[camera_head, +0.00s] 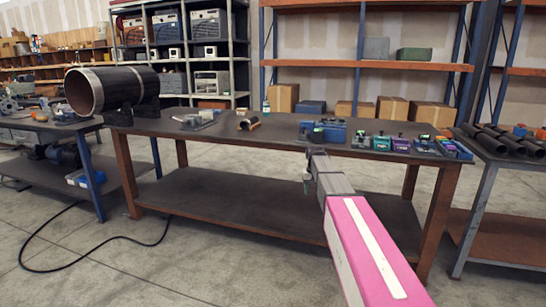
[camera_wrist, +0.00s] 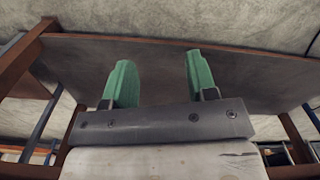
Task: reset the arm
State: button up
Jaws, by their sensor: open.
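My gripper (camera_wrist: 158,60) is open and empty in the wrist view. Its two green fingers stand well apart with nothing between them. In the head view my pink and grey arm reaches from the bottom right towards the front edge of the middle workbench (camera_head: 225,127). The arm's far end is in front of that edge, and the fingers are too small there to make out clearly. Behind the fingers, the wrist view shows a broad flat board, which looks like the bench's lower shelf (camera_wrist: 250,75), and the concrete floor.
A large dark flanged pipe (camera_head: 120,88) lies at the bench's left end. Several small coloured items (camera_head: 400,144) line its right end. A side table with dark pipes (camera_head: 495,142) stands at the right. Shelving with boxes (camera_head: 283,97) stands behind. A cable (camera_head: 95,262) lies on the open floor.

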jog(key=s+f, duration=0.5)
jog(key=s, duration=0.5)
jog(key=s+f, duration=0.6)
jog(key=s, duration=0.4)
jog(key=s+f, duration=0.6)
jog(key=s, duration=0.4)
jog(key=shift+s+d+f, duration=0.15)
jog(key=shift+s+d, duration=0.1)
jog(key=shift+d, duration=0.1)
